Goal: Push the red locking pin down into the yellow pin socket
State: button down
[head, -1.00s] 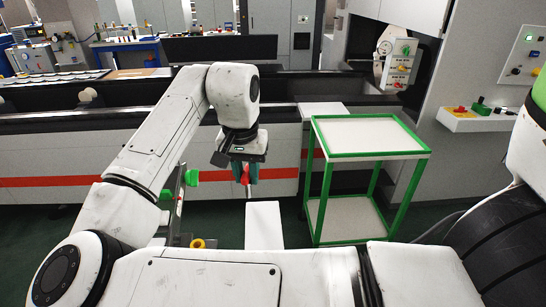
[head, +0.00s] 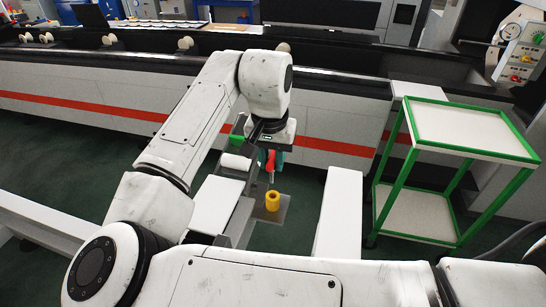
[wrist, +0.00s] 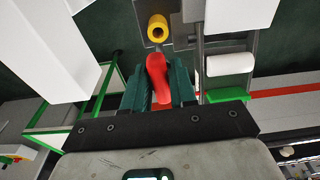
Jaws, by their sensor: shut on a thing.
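The red locking pin (head: 270,160) is held between the teal fingers of my gripper (head: 274,156), and it points downward. The yellow pin socket (head: 272,201) is a short hollow cylinder standing on a grey plate. The pin's thin lower end shows just above the socket in the head view; whether it touches the rim I cannot tell. In the wrist view the red handle (wrist: 160,78) lies between both fingers of my gripper (wrist: 160,86). The yellow socket (wrist: 158,27) shows beyond the pin, its opening visible and the pin tip apart from its centre.
A white roller (head: 236,162) and a green block (head: 237,135) stand left of the gripper. A white beam (head: 339,215) is right of the socket. A green-framed cart (head: 463,130) stands farther right. A long machine with a red stripe (head: 330,144) runs behind.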

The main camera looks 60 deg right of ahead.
aim_at(273, 176)
jog(key=shift+r+p, duration=0.1)
jog(key=shift+p, duration=0.2)
jog(key=shift+f+b, duration=1.35)
jog(key=shift+f, duration=1.5)
jog(key=shift+f+b, duration=0.6)
jog(key=shift+f, duration=1.3)
dwell(1.1)
jog(key=c, duration=0.8)
grip_release()
jog(key=r, duration=0.7)
jog(key=a+r, duration=0.1)
jog(key=r, duration=0.2)
jog(key=shift+s+a+r+b, duration=0.1)
jog(key=shift+s+r+b, duration=0.2)
jog(key=shift+r, duration=0.1)
